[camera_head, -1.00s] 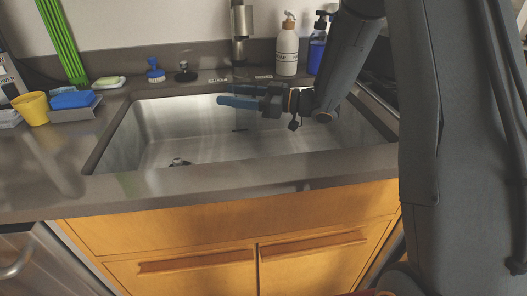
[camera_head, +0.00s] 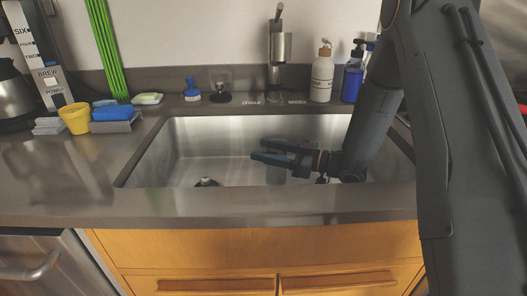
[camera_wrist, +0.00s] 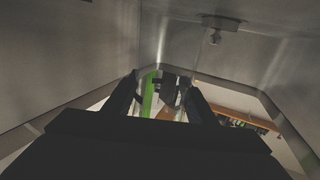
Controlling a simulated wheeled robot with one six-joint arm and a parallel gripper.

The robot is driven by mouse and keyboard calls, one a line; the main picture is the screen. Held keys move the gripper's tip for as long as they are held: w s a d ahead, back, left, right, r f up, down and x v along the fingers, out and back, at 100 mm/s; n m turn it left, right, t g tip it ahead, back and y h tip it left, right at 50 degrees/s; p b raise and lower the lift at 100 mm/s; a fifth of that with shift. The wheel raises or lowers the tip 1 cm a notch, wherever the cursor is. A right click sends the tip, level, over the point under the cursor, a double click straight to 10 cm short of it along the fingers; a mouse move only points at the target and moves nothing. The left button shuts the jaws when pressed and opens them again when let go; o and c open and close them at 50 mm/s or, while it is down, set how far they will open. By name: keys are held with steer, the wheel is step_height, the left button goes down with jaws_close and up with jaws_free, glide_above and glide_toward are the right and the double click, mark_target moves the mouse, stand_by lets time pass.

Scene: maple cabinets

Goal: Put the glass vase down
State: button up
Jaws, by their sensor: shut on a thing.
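The glass vase (camera_head: 276,174) is clear and very faint. In the head view a pale patch of it shows below my gripper's fingers, within the outline of the sink. My gripper (camera_head: 262,150) is shut on it, with the dark fingers pointing left. In the wrist view the fingers of my gripper (camera_wrist: 160,80) stand apart with see-through glass between them. The vase's outline is hard to make out there. I cannot tell whether its base touches the sink floor.
The steel sink (camera_head: 190,150) lies around my gripper, with a drain (camera_head: 206,182) to its left. The faucet (camera_head: 279,55), a white soap bottle (camera_head: 322,75) and a blue bottle (camera_head: 352,80) stand behind. A yellow cup (camera_head: 75,118) is left. The counter (camera_head: 70,175) has free room.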

steer(key=shift+f, duration=0.1)
steer(key=o, duration=1.3)
steer(key=v, duration=0.7)
steer(key=shift+s+d, duration=0.1)
steer(key=shift+d, duration=0.1)
